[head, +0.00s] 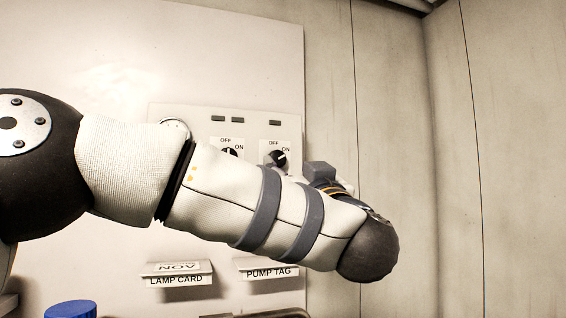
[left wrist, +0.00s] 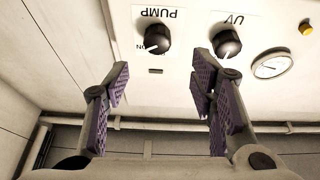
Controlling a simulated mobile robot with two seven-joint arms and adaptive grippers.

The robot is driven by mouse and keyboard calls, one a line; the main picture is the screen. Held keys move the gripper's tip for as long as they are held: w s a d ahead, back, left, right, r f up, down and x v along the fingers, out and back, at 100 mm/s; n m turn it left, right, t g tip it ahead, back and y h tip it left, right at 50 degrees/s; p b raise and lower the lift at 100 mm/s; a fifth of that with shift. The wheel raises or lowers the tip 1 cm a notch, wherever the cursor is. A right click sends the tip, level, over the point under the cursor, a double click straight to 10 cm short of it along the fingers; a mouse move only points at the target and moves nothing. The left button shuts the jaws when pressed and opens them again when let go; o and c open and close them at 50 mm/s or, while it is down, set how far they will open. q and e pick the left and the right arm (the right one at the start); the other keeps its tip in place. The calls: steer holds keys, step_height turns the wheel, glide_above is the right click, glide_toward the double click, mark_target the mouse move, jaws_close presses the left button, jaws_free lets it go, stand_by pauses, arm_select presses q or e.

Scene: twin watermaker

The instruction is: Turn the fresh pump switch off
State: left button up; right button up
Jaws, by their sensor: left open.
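The pump switch is a black round knob (head: 277,157) on the white wall panel, right of a similar UV knob (head: 228,152). In the left wrist view, which is upside down, the pump knob (left wrist: 157,40) sits under the label PUMP, its white pointer toward ON. The UV knob (left wrist: 227,43) is to its right there. My left gripper (left wrist: 160,88) is open and empty, its purple-padded fingers spread below the pump knob in that view and apart from it. In the head view my left forearm hides most of the gripper. My right gripper is not in view.
A round gauge (left wrist: 271,64) and a yellow button (left wrist: 306,27) are on the panel. A lamp card holder (head: 180,268) and a pump tag holder (head: 272,262) stick out below. A blue cap (head: 70,309) is at lower left. The wall to the right is bare.

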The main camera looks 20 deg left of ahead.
mark_target(278, 160)
arm_select(q)
steer(key=x, duration=0.7)
steer(key=shift+w+f, duration=0.2)
steer(key=shift+w, duration=0.15)
steer(key=shift+c, duration=0.6)
steer(key=c, duration=1)
